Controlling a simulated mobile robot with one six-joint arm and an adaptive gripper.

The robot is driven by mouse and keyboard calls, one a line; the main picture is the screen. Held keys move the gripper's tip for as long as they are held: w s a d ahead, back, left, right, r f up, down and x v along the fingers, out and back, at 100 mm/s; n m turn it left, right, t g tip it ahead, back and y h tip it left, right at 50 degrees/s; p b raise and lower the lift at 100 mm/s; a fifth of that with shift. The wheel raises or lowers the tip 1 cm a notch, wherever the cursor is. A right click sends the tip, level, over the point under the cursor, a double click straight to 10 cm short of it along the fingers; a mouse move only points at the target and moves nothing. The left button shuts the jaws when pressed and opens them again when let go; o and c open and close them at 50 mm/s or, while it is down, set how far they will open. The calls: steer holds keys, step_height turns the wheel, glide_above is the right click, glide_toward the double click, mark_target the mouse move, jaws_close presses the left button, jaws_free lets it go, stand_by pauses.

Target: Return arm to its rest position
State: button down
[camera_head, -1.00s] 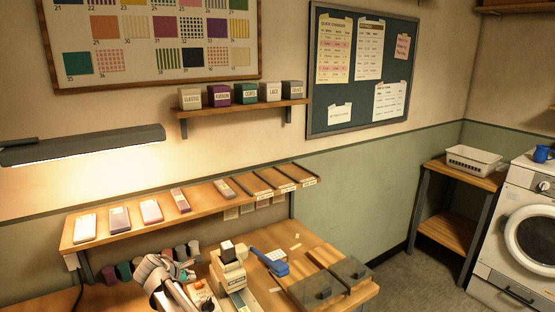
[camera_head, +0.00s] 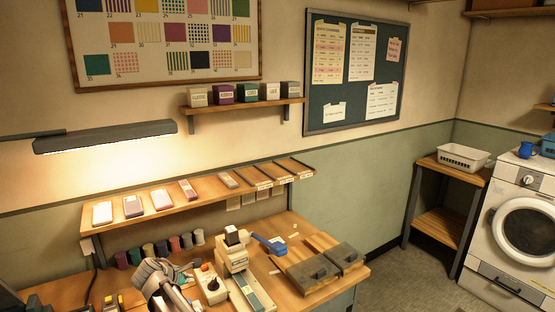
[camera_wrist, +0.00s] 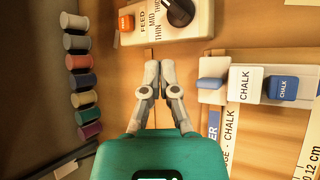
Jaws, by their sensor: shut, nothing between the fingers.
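My gripper (camera_wrist: 158,80) is in the middle of the wrist view, its two grey fingers together and nothing between them. It is above the wooden bench top, just below a cream control box (camera_wrist: 205,20) with an orange button and a dark knob. In the head view my arm (camera_head: 160,282) shows at the lower edge, left of the cream control box (camera_head: 211,283). The fingertips cannot be made out there.
A cream device (camera_head: 234,254) with a blue handle (camera_head: 270,244) stands right of my arm. Several thread spools (camera_wrist: 82,80) stand in a row to the left in the wrist view. A slanted wooden shelf (camera_head: 225,192) runs behind. Grey blocks (camera_head: 316,268) sit on the bench's right end.

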steer(key=s+d+f+m+g, duration=0.1)
steer(key=d+m+g, duration=0.15)
steer(key=d, duration=0.65)
steer(key=s+d+f+m+g+p, duration=0.1)
steer(key=d+m, duration=0.3)
steer(key=d, duration=0.4)
steer(key=s+d+f+m+g, duration=0.1)
steer(key=d+m, duration=0.3)
steer(key=d, duration=0.5)
steer(key=s+d+m+g+y, duration=0.1)
steer(key=s+d+m+g, duration=0.1)
steer(key=s+d+m, duration=0.4)
steer(key=s+d+m+g+y+p, duration=0.1)
steer(key=s+d+m, duration=0.5)
steer(key=d, duration=0.7)
steer(key=shift+s+g+y, duration=0.55)
steer(key=shift+s+y, duration=0.15)
steer(key=shift+s, duration=0.15)
